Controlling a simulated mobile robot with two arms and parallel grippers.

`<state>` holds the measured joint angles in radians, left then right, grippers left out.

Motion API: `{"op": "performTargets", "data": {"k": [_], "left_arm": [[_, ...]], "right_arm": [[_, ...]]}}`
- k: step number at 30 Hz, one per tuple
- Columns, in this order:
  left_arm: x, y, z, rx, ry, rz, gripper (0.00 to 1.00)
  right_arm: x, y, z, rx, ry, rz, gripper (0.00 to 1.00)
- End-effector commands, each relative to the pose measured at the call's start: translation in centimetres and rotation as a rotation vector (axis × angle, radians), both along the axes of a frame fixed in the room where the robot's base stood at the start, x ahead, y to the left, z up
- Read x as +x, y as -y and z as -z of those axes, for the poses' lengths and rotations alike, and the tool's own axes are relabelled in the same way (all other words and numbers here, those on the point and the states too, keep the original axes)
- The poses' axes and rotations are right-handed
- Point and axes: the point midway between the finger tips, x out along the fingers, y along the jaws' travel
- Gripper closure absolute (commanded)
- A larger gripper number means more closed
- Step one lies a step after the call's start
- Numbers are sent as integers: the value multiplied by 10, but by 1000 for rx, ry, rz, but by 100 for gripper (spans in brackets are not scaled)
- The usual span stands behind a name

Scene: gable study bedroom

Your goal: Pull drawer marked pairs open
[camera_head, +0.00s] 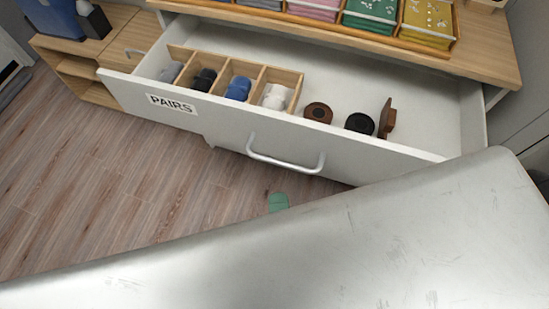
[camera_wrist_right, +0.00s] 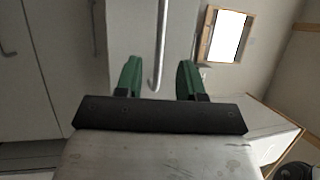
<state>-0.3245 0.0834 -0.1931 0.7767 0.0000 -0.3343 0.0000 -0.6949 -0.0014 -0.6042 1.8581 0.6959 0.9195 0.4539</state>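The white drawer marked PAIRS (camera_head: 226,126) stands pulled out from its cabinet, with its inside showing in the head view. Its label (camera_head: 171,103) is on the left of the front, and a silver bar handle (camera_head: 286,163) is near the middle. My right gripper (camera_wrist_right: 160,80) has two green fingers spread apart, with a silver handle (camera_wrist_right: 159,45) showing between and beyond them. In the head view only a green fingertip of it (camera_head: 278,202) shows below the handle, the rest hidden by my arm. My left gripper is out of view.
A wooden divider (camera_head: 263,76) holds rolled socks at the drawer's left. Rolled belts (camera_head: 318,112) and a brown item (camera_head: 387,118) lie to its right. A wooden tray (camera_head: 333,24) of folded cloths sits on top. Wooden floor (camera_head: 110,190) in front is clear.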

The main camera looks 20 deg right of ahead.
Motion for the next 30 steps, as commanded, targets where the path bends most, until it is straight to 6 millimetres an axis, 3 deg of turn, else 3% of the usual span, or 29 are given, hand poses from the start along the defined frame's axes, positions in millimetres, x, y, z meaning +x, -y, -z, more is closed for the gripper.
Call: {"op": "performTargets", "data": {"k": [9, 15, 26, 30], "left_arm": [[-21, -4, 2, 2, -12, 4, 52], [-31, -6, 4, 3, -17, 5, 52], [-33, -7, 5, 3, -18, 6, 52], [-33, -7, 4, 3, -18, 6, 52]], "right_arm": [[59, 12, -14, 3, 4, 3, 61], [83, 17, -17, 1, 1, 3, 61], [89, 18, -17, 1, 0, 2, 61], [89, 18, -17, 1, 0, 2, 78]]}}
